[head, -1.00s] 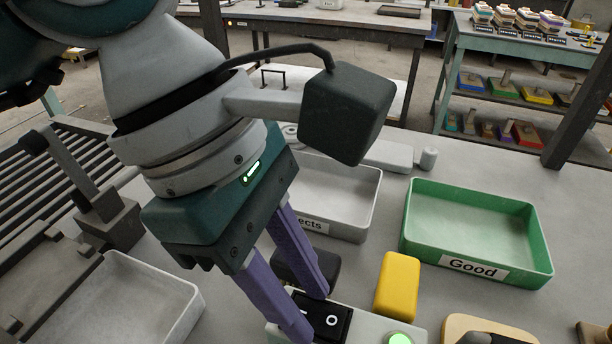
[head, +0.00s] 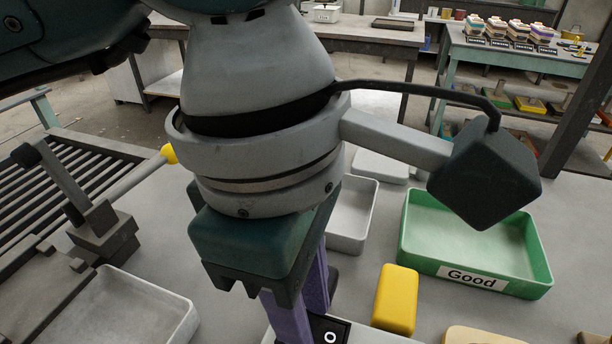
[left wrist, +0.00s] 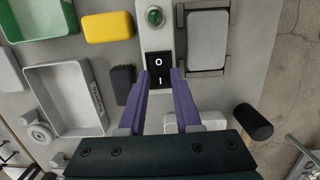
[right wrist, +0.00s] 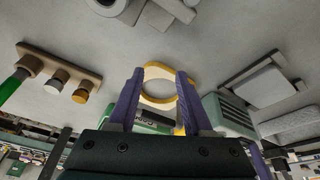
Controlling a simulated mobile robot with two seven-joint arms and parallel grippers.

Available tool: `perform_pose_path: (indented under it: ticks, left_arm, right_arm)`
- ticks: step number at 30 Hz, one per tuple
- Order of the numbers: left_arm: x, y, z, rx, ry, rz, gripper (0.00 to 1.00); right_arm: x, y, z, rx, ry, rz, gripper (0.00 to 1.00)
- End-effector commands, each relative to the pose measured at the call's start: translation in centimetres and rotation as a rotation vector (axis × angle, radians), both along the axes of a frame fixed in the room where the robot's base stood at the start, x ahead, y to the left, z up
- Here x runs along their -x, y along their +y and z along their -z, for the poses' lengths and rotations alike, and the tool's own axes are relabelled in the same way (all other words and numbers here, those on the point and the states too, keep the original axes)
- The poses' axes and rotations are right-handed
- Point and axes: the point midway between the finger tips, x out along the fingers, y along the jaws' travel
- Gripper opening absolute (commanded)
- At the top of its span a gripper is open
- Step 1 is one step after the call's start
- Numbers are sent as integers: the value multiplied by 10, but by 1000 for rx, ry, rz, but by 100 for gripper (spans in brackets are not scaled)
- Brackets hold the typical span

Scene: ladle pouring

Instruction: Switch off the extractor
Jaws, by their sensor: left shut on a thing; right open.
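I cannot tell which half is pressed in. My right gripper (right wrist: 157,75) is open and appears only in its wrist view.
A pale tray (head: 352,212) is behind my left gripper.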

Motion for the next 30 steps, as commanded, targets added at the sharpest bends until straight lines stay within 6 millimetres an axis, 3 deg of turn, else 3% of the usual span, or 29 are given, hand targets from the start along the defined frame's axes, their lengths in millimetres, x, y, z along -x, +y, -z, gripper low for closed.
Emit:
perform_pose_path:
  ticks: [5,6,13,23,30]
  left_arm:
    - [0,0,-1,1,0,0,0]
    - [0,0,-1,2,1,0,35]
    - [0,0,0,2,1,0,60]
    - [-1,1,-5,3,-1,0,62]
    - [-3,6,-46,3,-5,0,62]
  right_arm:
    - [0,0,0,0,0,0,50]
    - [0,0,0,0,0,0,50]
    - [0,0,0,0,0,0,50]
    - [0,0,0,0,0,0,50]
    - [0,0,1,0,0,0,50]
